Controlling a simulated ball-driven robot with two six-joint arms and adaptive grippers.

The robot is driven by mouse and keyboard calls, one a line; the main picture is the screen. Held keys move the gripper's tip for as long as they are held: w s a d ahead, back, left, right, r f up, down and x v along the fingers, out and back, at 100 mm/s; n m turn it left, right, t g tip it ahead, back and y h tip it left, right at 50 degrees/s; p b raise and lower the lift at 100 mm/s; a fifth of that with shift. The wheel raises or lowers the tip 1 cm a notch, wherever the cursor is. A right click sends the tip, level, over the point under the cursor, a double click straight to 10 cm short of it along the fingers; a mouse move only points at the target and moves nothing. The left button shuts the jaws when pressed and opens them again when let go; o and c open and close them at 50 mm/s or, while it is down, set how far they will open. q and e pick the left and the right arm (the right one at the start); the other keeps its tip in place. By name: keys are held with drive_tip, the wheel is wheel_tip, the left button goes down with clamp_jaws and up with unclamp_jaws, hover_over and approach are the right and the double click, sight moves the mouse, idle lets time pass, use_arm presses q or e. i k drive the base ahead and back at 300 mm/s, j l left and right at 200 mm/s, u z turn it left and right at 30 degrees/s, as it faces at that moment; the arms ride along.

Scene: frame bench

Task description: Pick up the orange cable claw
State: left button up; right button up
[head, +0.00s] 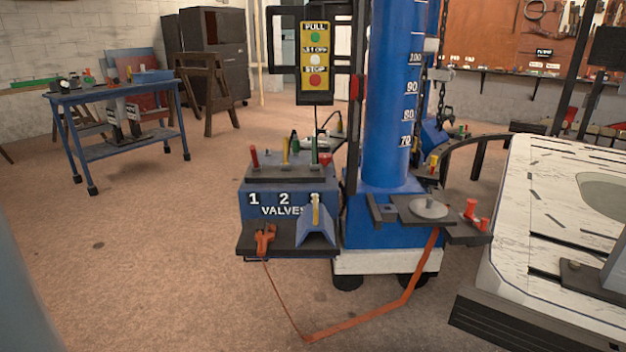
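The orange cable claw (265,240) sits on the left part of a dark shelf (285,248) at the front of the blue valve box. A thin orange cable (285,300) hangs from it to the floor. There it meets a wider orange strap (375,318) that rises to the blue column's base. To the right of the claw, a blue wedge-shaped block (316,228) with a yellow upright piece stands on the same shelf. Neither of my grippers is in view.
The blue column (392,120) and its base stand right of the claw. A pull/stop button box (315,62) hangs above the valve box (285,195). A white slotted bench (560,225) fills the right. A blue table (110,95) stands back left. The floor (160,250) at front left is clear.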

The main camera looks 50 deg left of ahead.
sight(263, 237)
drive_tip(key=u, duration=2)
drive_tip(key=i+j+z, duration=0.1)
drive_tip(key=i+j, duration=0.2)
drive_tip(key=j, duration=0.15)
